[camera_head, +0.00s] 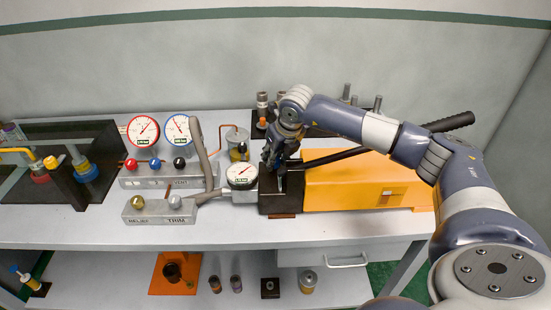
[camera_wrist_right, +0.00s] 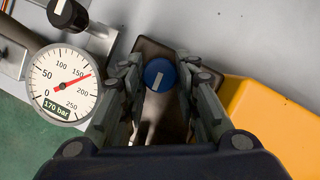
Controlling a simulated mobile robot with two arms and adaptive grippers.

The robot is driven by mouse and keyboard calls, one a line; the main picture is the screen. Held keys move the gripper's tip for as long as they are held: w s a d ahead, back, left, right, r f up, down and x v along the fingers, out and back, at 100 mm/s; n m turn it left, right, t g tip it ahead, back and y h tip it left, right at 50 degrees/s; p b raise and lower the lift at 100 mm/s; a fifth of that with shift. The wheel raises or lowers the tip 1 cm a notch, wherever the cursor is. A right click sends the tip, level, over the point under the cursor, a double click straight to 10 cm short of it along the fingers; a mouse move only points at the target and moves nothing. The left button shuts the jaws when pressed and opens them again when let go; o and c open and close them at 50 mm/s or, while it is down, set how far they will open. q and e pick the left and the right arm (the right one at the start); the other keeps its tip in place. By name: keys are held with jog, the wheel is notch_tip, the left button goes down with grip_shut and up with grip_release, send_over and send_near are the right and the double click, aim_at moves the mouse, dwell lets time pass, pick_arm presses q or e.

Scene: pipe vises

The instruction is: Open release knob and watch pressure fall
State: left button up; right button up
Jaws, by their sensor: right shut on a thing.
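The release knob (camera_wrist_right: 159,75) is a round blue knob with a white mark. It sits on the dark block (camera_head: 281,203) at the left end of the orange pump (camera_head: 340,183). My right gripper (camera_head: 276,163) reaches down over this block. In the right wrist view my right gripper (camera_wrist_right: 158,78) has its fingers on either side of the knob and is shut on it. The pump's pressure gauge (camera_head: 241,174) is beside the block. In the right wrist view the gauge (camera_wrist_right: 64,84) reads 170 bar, its red needle between 150 and 200. My left gripper is not in view.
A grey manifold (camera_head: 168,179) with two gauges and red, blue and black knobs stands at left. A grey block (camera_head: 157,211) with two knobs lies before it. A hose runs near the gauge. The black-gripped pump lever (camera_head: 450,122) slants up right. The front table strip is clear.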

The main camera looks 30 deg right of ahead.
jog(key=n+y+b, duration=0.1)
jog(key=n+b, duration=0.1)
jog(key=n, duration=0.1)
jog(key=shift+d+f, duration=0.15)
jog(key=n+y+b, duration=0.1)
jog(key=n, duration=0.1)
jog(key=shift+d+n, duration=0.1)
jog(key=shift+n, duration=0.2)
jog(key=n, duration=0.2)
jog(key=n+g+y+b, duration=0.1)
jog(key=n, duration=0.1)
jog(key=shift+w+n+y, duration=0.15)
jog(key=shift+n+y, duration=0.15)
jog(key=shift+w+d+r+n+g+y, duration=0.1)
jog(key=shift+n+g+y, duration=0.25)
jog(key=shift+n, duration=0.8)
jog(key=shift+d+r+n+g+y, duration=0.15)
jog(key=shift+n+g, duration=0.4)
jog(key=shift+n, duration=0.6)
jog(key=shift+a+f, duration=0.1)
jog(key=o, duration=1.1)
jog(key=shift+c, duration=0.2)
